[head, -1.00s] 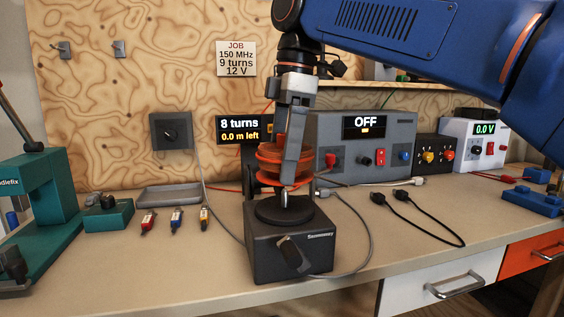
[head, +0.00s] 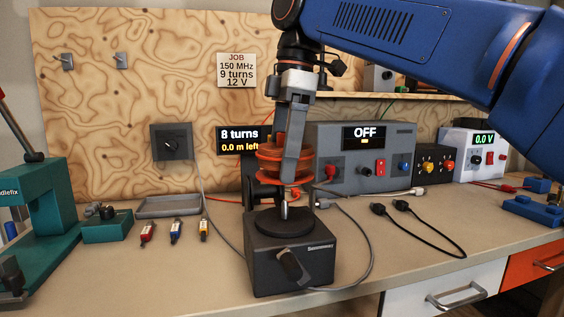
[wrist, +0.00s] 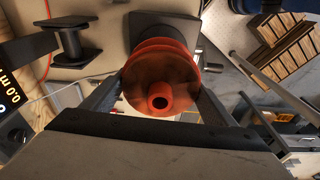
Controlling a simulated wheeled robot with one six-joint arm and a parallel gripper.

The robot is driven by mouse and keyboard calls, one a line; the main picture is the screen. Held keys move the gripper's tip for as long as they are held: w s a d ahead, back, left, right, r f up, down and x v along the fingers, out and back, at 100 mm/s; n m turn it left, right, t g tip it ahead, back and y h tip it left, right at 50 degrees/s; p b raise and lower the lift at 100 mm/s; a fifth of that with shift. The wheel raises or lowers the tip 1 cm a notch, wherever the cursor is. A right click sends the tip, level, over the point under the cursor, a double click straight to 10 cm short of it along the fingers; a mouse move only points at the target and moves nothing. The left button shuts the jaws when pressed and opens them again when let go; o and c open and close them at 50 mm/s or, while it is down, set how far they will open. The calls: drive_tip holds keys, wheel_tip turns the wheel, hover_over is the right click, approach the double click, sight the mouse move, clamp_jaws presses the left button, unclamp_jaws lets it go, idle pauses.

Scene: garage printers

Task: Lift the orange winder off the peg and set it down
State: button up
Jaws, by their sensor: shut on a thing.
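The orange winder (head: 268,166) is a flanged spool held between the fingers of my gripper (head: 291,170) in the head view. In the wrist view the winder (wrist: 160,60) sits between both fingers, its round end with a central hole facing the camera. It is above the dark winding box (head: 290,258) with its round black platform and hand crank. The metal peg (head: 284,211) shows upright on the platform, just below the winder. A finger covers part of the winder, and I cannot tell whether the peg's tip is still inside it.
A grey power supply (head: 365,157) reading OFF stands behind on the right, with a cable running past the box. A grey tray (head: 168,212) and small coloured parts (head: 175,231) lie left. Bare bench (head: 215,262) shows beside the box.

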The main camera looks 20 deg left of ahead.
drive_tip(key=shift+r, duration=1.35)
drive_tip(key=shift+a, duration=0.1)
drive_tip(key=s+a, duration=0.5)
drive_tip(key=a, duration=0.5)
drive_tip(key=shift+a, duration=0.4)
idle(0.7)
drive_tip(key=shift+f, duration=0.1)
idle(0.4)
